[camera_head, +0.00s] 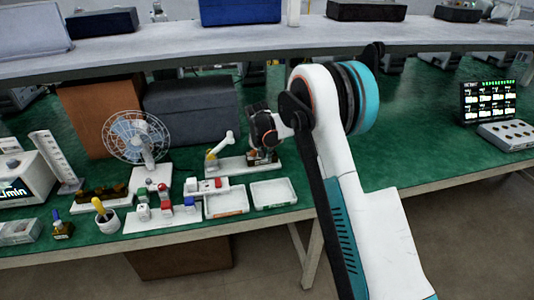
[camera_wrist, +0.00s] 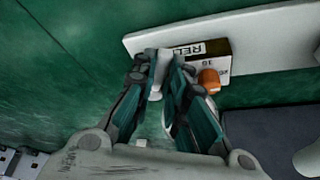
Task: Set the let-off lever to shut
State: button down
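The let-off lever (camera_wrist: 156,86) is a pale, narrow piece in the wrist view, in front of a white base plate (camera_wrist: 265,32) with a label reading "RELE…" (camera_wrist: 188,50). My gripper (camera_wrist: 162,70) has its fingertips close together on both sides of the lever and looks shut on it. The fingers partly cover the lever and label. An orange knob (camera_wrist: 209,80) sits just right of the fingers. In the head view my gripper (camera_head: 264,152) is low over the right end of the white base (camera_head: 229,170); the lever itself is hidden there.
On the same base, a white-tipped arm with a yellow joint (camera_head: 211,154) stands left of my gripper. A fan (camera_head: 137,137), white trays (camera_head: 273,194) and small fittings are at the left and front. A shelf (camera_head: 240,42) crosses above.

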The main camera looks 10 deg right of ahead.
jog(key=shift+s+d, duration=0.1)
dwell(0.3)
jog(key=n, duration=0.1)
jog(key=d+n+y, duration=0.1)
jog(key=shift+s+d+n+t, duration=0.1)
jog(key=shift+s+n+t, duration=0.1)
jog(key=shift+n+t, duration=0.15)
jog(key=d+n+y, duration=0.1)
jog(key=n, duration=0.2)
jog(key=shift+s+d, duration=0.1)
jog(key=shift+d, duration=0.1)
jog(key=n, duration=0.1)
jog(key=d+n+y, duration=0.1)
jog(key=n, duration=0.1)
jog(key=shift+d, duration=0.3)
jog(key=shift+w+d+n+y, duration=0.2)
jog(key=shift+d+n+y, duration=0.15)
jog(key=shift+n, duration=0.5)
jog(key=shift+w+d+n+y, duration=0.2)
jog(key=shift+d+n+y, duration=0.15)
jog(key=shift+n, duration=0.45)
jog(key=c, duration=1.6)
grip_release()
